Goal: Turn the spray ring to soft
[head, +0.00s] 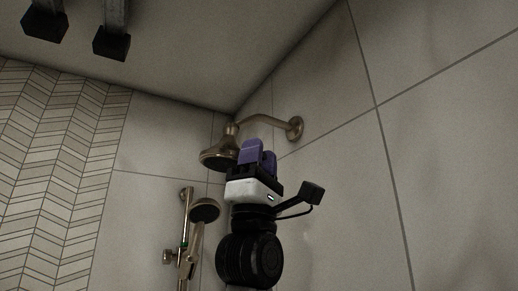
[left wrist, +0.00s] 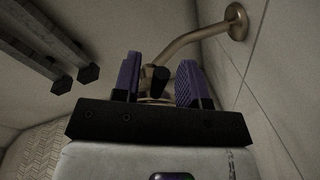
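The brass shower head (head: 218,159) hangs from a curved arm on the wall, just left of my left gripper (head: 259,154) in the head view. My left gripper is raised, its two purple fingers pointing up. In the left wrist view the fingers (left wrist: 159,82) stand apart, with a short black lever-like piece (left wrist: 161,77) showing between them and gaps at its sides. I cannot tell its depth or whether it belongs to the spray ring. The gripper hides most of the head in that view, and no spray markings are readable. My right gripper is not in view.
A hand shower (head: 205,210) on a vertical rail (head: 186,215) is at the lower left of my left arm. The brass shower arm (head: 270,118) meets the tiled wall at a round flange. Two dark bars with black ends (head: 112,42) hang at the top left.

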